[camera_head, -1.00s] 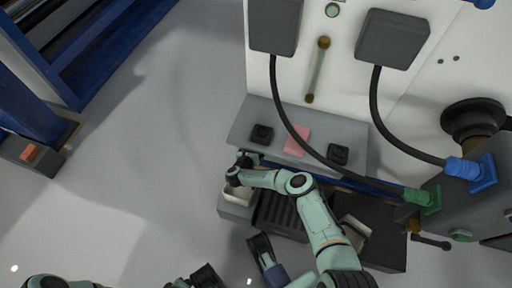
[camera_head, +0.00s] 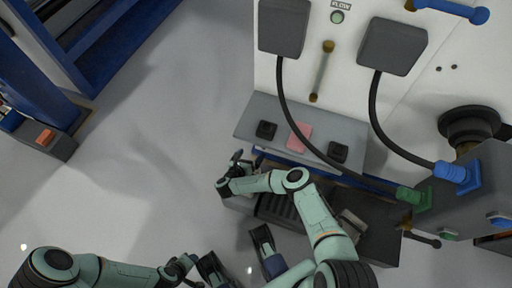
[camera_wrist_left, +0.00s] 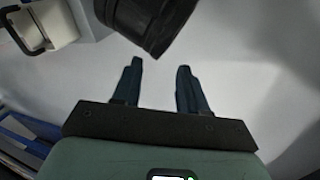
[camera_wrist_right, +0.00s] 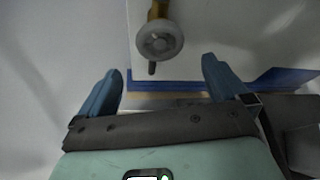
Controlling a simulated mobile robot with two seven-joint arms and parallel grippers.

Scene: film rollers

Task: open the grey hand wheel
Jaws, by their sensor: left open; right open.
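The grey hand wheel (camera_wrist_right: 160,40) is small and round on a brass stem, in front of a pale panel in the right wrist view. It lies just beyond the gap between the fingertips of my right gripper (camera_wrist_right: 162,66), which is open, with nothing between its fingers. In the head view my right gripper (camera_head: 237,160) is by the left end of the grey shelf; I cannot make out the wheel there. My left gripper (camera_wrist_left: 160,66) is open and empty, with a dark rounded part close beyond its fingers.
A grey shelf (camera_head: 360,150) with black knobs and a pink pad (camera_head: 299,137) juts from the white machine (camera_head: 350,90). Black cables hang above it. A dark ribbed box (camera_head: 278,210) lies below. The floor to the left (camera_head: 150,150) is clear.

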